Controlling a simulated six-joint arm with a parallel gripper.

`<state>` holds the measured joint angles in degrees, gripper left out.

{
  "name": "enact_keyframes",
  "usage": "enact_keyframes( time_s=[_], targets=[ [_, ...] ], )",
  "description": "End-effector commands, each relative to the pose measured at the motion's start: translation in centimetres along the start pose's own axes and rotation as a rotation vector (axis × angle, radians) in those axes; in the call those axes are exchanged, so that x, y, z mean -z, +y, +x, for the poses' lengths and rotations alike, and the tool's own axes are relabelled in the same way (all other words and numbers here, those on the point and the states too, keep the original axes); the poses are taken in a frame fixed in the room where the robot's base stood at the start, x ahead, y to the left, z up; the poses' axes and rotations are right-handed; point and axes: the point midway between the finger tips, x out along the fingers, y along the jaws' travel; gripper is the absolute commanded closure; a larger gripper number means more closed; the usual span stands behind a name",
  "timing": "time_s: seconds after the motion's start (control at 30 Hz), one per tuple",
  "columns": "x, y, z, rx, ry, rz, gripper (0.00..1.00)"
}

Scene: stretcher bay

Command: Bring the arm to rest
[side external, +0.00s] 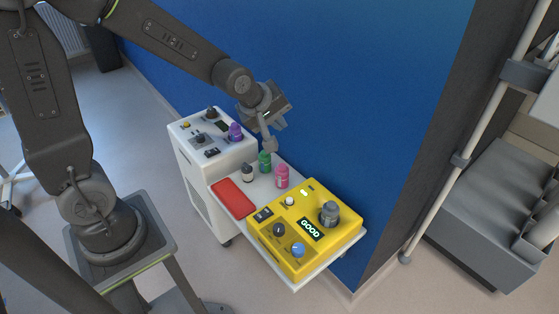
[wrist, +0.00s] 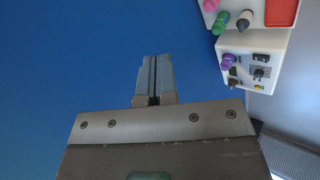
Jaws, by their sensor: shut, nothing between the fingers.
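My gripper (side external: 268,142) hangs at the end of my arm, in front of the blue wall and above the back of the cart in the side view. In the wrist view my gripper (wrist: 154,62) has its two fingers pressed together with nothing between them. It points toward the blue wall and touches nothing that I can see. In the side view its tips are close above the green bottle (side external: 264,160) in the picture; the exact gap cannot be told.
A white cart (side external: 205,182) carries a purple bottle (side external: 235,132), a grey-white bottle (side external: 247,173), a pink bottle (side external: 282,176) and a red pad (side external: 232,198). The blue wall (side external: 370,90) stands close behind.

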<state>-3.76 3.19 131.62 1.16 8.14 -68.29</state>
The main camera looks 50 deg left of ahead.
Motion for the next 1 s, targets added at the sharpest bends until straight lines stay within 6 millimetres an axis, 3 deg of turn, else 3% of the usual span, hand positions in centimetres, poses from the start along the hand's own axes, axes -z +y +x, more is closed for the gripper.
enact_keyframes(
  time_s=[0.03, 0.1, 0.3, 0.5, 0.7, 1.0],
  targets=[
    [-0.3, 0.1, -2.4, -0.001, -0.003, 0.104, 1.00],
    [-0.8, -0.4, -5.3, 0.014, -0.017, 0.261, 1.00],
    [-2.6, -3.2, -12.8, 0.044, -0.069, 0.706, 1.00],
    [-4.2, -6.7, -17.8, 0.055, -0.127, 1.060, 1.00],
    [-5.0, -8.4, -19.6, 0.057, -0.159, 1.215, 1.00],
    [-5.0, -8.5, -19.6, 0.058, -0.162, 1.227, 1.00]
  ],
)
